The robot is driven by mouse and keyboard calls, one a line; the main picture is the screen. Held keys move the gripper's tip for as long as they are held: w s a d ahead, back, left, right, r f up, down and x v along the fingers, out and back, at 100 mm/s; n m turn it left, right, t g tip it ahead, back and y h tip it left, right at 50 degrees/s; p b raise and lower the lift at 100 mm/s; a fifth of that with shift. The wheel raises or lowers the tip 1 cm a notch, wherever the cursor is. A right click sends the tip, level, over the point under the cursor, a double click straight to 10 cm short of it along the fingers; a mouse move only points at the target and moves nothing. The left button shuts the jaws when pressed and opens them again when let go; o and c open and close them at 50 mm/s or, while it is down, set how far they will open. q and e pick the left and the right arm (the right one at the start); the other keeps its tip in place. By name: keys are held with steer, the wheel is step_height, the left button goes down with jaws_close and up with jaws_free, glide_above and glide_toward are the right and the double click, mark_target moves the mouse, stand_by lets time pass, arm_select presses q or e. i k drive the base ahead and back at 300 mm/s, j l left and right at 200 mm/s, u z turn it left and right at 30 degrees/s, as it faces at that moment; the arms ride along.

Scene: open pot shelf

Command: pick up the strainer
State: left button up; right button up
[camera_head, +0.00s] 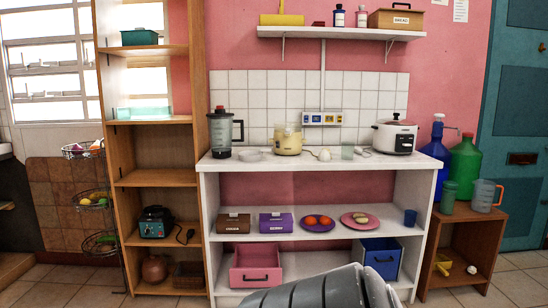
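I cannot make out a strainer for certain in the head view. Neither of my grippers shows. A grey, ribbed part of my own arm fills the bottom middle of the picture and hides part of the lower shelf and floor. The white open shelf unit (207,181) stands in front of me.
Pink (255,270) and blue (381,259) bins stand below. A wooden shelf (118,150) is left. A wall shelf (340,34) hangs above.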

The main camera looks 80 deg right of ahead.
mark_target(255, 154)
steer(key=z, duration=2.4)
steer(key=i+j, duration=0.3)
steer(key=i, duration=0.2)
steer(key=i+j+z, duration=0.1)
steer(key=i+j, duration=0.15)
steer(key=i, duration=0.2)
